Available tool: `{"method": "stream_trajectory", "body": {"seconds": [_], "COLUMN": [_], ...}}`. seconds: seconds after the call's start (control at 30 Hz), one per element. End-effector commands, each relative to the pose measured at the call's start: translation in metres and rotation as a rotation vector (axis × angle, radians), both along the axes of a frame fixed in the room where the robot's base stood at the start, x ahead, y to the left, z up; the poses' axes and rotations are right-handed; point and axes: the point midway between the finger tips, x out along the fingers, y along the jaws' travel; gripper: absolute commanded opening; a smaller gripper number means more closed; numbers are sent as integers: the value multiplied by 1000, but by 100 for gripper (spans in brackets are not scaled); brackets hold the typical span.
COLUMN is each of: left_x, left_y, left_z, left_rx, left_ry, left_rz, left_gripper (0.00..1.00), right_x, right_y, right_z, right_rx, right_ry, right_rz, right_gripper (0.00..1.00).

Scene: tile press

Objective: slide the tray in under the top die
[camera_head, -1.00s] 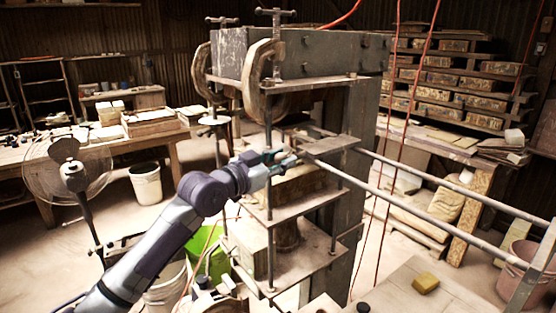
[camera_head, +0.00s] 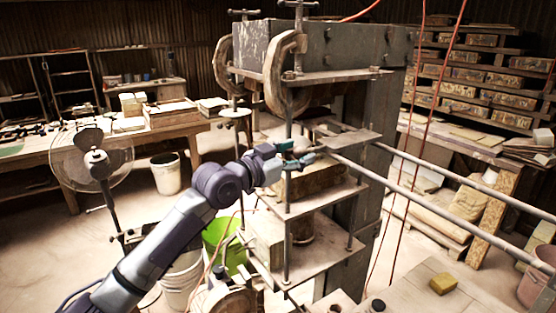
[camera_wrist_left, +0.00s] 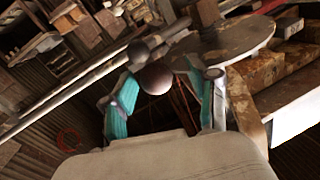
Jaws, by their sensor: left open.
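The press (camera_head: 300,50) stands in the middle of the head view, with a dusty upper plate (camera_head: 330,76). I cannot clearly make out the top die beneath it. A flat dusty plate (camera_head: 352,139), apparently the tray, lies at mid height by the inner ends of two long rails. A brown block (camera_head: 318,180) sits lower in the press. My left gripper (camera_head: 306,153) is at the press's front post, just left of the plate. In the left wrist view its teal fingers (camera_wrist_left: 163,95) are apart, with a round knob (camera_wrist_left: 155,78) between them; contact is unclear. My right gripper is out of view.
Two metal rails (camera_head: 440,199) run out to the right from the press. Vertical posts (camera_head: 288,225) and a lower shelf (camera_head: 310,260) crowd the gripper. A green bucket (camera_head: 222,240) and a fan (camera_head: 92,160) stand left.

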Motion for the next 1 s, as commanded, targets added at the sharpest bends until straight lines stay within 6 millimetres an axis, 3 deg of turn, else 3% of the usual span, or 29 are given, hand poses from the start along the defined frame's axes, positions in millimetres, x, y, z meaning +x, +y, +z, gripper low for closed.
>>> {"method": "stream_trajectory", "body": {"seconds": [0.5, 1.0], "left_x": [-70, -78], "left_y": [68, 76], "left_z": [-1, -2], "left_rx": [0, -2], "left_ry": [0, 2], "left_rz": [3, 5], "left_gripper": [59, 59], "right_x": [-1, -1], "right_y": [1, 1], "right_z": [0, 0], "right_rx": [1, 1], "right_ry": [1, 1], "right_rz": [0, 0], "right_gripper": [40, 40]}}
